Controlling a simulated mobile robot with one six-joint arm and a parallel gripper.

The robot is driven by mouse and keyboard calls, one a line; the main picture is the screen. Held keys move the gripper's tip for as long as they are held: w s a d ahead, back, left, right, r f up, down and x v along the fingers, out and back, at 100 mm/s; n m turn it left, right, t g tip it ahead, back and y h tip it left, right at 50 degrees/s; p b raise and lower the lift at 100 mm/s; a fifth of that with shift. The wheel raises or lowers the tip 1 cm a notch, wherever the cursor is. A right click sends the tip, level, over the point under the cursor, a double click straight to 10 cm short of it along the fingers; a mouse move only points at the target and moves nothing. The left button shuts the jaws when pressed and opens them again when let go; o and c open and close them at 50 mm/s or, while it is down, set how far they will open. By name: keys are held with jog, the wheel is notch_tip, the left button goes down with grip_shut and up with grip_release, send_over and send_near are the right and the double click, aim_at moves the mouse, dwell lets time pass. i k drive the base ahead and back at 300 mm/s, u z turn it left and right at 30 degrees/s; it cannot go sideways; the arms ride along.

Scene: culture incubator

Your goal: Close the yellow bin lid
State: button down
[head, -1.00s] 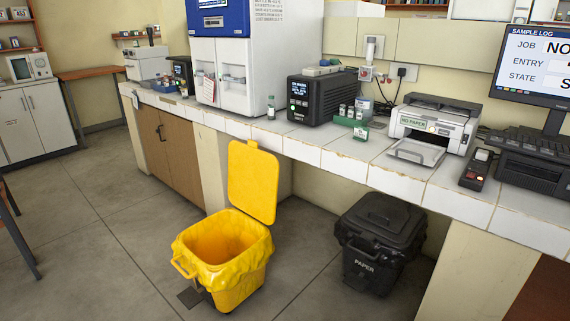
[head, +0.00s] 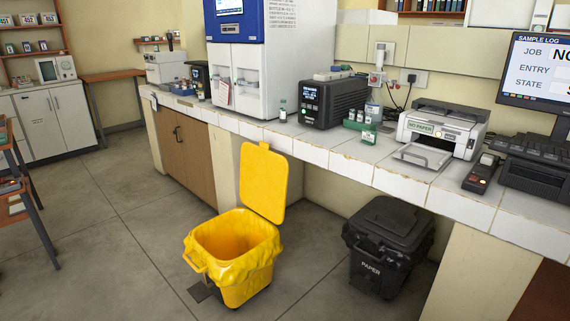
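The yellow bin (head: 243,277) stands on the floor in front of the tiled bench, left of centre in the head view. Its yellow lid (head: 264,184) is raised and stands nearly upright at the bin's back edge. The bin's mouth is open and lined with a yellow bag. A dark pedal (head: 203,291) sticks out at its lower left. My gripper is not in view.
A black bin marked PAPER (head: 388,245), lid shut, stands to the right under the tiled bench (head: 349,165). A wooden cabinet (head: 184,156) is behind left. A table (head: 36,200) stands at the left edge. The floor left of the yellow bin is clear.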

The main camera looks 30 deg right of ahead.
aim_at(265, 173)
jog(key=u, duration=0.1)
jog(key=i, duration=0.95)
jog(key=z, duration=0.1)
